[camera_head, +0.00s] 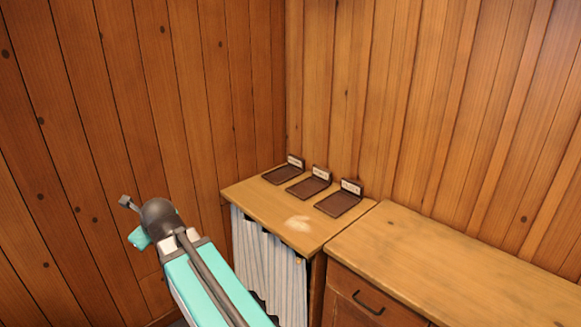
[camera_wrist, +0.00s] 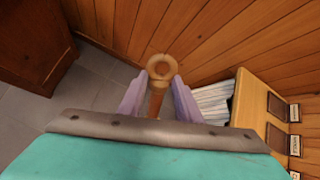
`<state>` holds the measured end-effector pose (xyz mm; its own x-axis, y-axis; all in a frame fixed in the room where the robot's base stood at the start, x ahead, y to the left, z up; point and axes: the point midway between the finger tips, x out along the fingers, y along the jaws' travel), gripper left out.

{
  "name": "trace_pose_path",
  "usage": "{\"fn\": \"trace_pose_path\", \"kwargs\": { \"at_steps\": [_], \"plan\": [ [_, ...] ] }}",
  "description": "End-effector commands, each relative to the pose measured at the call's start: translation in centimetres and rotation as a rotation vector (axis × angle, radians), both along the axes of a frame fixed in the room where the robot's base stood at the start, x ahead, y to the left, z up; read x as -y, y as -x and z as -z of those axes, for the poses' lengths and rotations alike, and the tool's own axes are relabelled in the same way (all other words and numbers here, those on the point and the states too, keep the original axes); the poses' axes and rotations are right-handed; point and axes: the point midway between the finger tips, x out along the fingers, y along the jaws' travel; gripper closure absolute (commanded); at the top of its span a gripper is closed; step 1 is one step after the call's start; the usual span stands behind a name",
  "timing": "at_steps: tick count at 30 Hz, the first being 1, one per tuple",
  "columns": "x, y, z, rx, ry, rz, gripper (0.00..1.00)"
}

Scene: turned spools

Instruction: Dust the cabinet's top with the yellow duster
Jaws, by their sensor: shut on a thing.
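The cabinet's wooden top (camera_head: 262,207) shows in the head view, in the corner, with a pale dusty-looking patch (camera_head: 298,223) near its front right. Its edge also shows at the right of the wrist view (camera_wrist: 258,92). My gripper (camera_wrist: 160,79) has its two pale purple fingers shut on a tan turned wooden spool (camera_wrist: 162,66), its round hollow end towards the camera. The gripper and spool are left of the cabinet in the wrist view, over the floor. In the head view my arm hides the fingers. I see no yellow duster in either view.
Three dark brown trays (camera_head: 310,187) with small labels stand in a row along the back of the cabinet top. A striped curtain (camera_head: 268,258) hangs on its front. A wooden counter (camera_head: 450,265) adjoins at right. Plank walls close in behind. Grey floor (camera_wrist: 85,95) is clear.

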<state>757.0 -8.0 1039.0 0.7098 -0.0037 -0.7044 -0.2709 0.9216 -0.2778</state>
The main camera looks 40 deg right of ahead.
Motion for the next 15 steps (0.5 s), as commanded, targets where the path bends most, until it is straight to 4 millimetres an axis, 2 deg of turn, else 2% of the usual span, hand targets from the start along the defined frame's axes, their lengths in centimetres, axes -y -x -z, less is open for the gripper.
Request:
{"fn": "trace_pose_path", "kwargs": {
  "at_steps": [8, 15],
  "plan": [
    [0.6, -0.2, -0.1, 0.000, -0.001, -0.002, 0.92],
    [4.1, -1.1, -0.5, 0.000, 0.000, -0.015, 0.92]
  ]
}}
